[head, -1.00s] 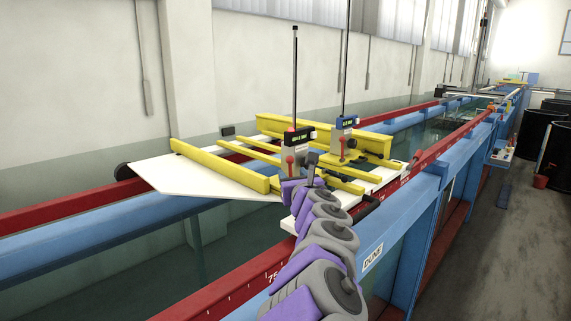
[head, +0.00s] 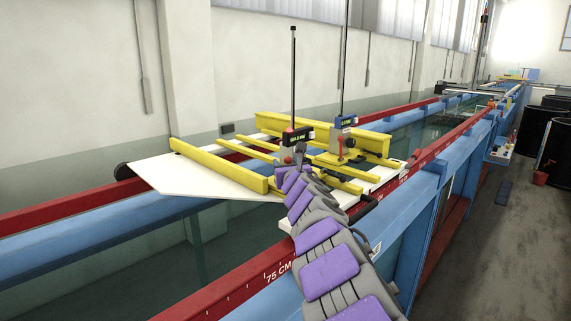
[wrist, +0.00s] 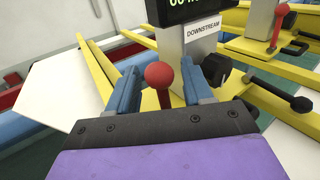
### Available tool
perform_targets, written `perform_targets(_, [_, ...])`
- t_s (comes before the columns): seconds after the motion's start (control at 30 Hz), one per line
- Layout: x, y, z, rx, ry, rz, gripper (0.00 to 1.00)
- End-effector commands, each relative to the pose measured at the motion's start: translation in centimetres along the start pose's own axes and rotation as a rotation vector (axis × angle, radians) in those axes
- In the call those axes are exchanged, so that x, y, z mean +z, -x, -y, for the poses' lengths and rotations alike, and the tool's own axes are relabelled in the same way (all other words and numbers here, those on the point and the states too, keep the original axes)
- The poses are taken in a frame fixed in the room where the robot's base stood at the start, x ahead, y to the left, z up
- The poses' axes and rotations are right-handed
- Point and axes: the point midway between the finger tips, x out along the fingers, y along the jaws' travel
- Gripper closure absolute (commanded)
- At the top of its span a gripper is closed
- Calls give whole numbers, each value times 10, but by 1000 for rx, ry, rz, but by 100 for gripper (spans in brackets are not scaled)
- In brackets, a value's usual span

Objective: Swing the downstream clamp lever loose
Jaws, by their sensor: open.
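The downstream gauge post (wrist: 199,55) fills the top middle of the wrist view, labelled DOWNSTREAM, under a dark display (wrist: 186,9). My gripper (wrist: 171,76) is open, with one blue finger on each side of the red ball. I cannot tell whether either finger touches it. In the head view my gripper (head: 297,157) is at the nearer gauge (head: 297,135) and hides its lever.
A second gauge (head: 342,122) stands just behind, with its own red-balled lever (wrist: 281,10). Yellow rails (head: 218,165) and a white plate (head: 170,178) lie around the posts. A black knob (wrist: 216,70) sits close by my right finger. Red flume rails (head: 60,212) run along both sides.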

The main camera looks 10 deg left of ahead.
Motion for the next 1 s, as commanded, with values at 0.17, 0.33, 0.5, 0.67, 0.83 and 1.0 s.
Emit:
perform_targets(0.17, [1, -5, 0, -2, 0, 1, 49])
perform_targets(0.33, [1, -6, -1, -2, 2, 0, 49])
perform_targets(0.5, [1, -6, -2, -2, 2, 0, 53])
perform_targets(0.67, [1, -6, -1, -2, 2, 0, 68])
perform_targets(0.83, [1, -6, -1, -2, 1, 0, 85])
perform_targets(1.0, [1, -6, -2, -1, 2, 1, 100])
